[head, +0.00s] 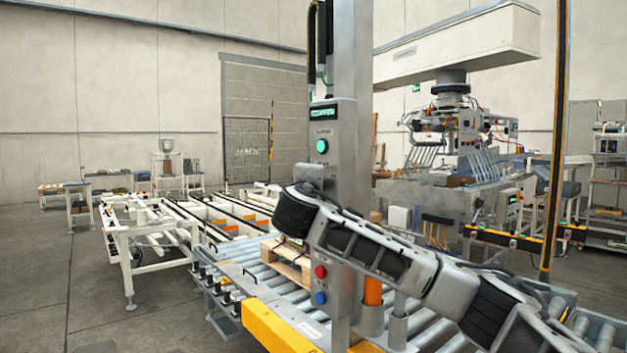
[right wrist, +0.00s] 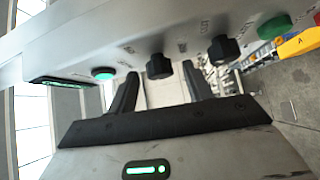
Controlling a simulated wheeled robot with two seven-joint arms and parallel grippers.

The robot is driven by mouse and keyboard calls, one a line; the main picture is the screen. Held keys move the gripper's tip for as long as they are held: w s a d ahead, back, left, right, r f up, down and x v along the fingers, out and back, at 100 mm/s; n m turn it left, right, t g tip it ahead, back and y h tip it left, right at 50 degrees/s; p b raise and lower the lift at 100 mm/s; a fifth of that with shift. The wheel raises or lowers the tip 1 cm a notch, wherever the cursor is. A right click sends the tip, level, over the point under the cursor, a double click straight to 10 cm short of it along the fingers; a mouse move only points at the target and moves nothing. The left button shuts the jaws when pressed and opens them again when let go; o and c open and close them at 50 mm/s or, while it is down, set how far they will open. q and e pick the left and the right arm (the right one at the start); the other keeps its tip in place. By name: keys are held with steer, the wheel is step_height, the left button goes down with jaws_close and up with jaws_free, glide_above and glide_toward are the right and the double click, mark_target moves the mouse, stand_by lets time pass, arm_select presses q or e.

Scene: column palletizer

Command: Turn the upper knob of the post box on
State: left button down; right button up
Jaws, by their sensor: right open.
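The post box (head: 322,130) is a grey panel on the tall column, with a lit green display and a lit green button near its top in the head view. My right arm crosses in front of it there and hides both knobs. In the right wrist view, the upper knob (right wrist: 159,66) is black, beside the lit green button (right wrist: 103,73). The lower knob (right wrist: 223,48) is black too, farther right. My right gripper (right wrist: 160,72) is open, its fingers either side of the upper knob; I cannot tell whether they touch it. The knob's setting is not readable. My left gripper is not in view.
Another green button (right wrist: 275,27) lies beyond the lower knob. Red (head: 320,272) and blue (head: 320,298) buttons sit lower on the column. A roller conveyor (head: 262,285) with a wooden pallet (head: 285,262) runs around the column's base. Open floor lies at the left.

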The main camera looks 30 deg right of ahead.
steer(key=shift+w+d, duration=0.25)
steer(key=shift+w, duration=0.05)
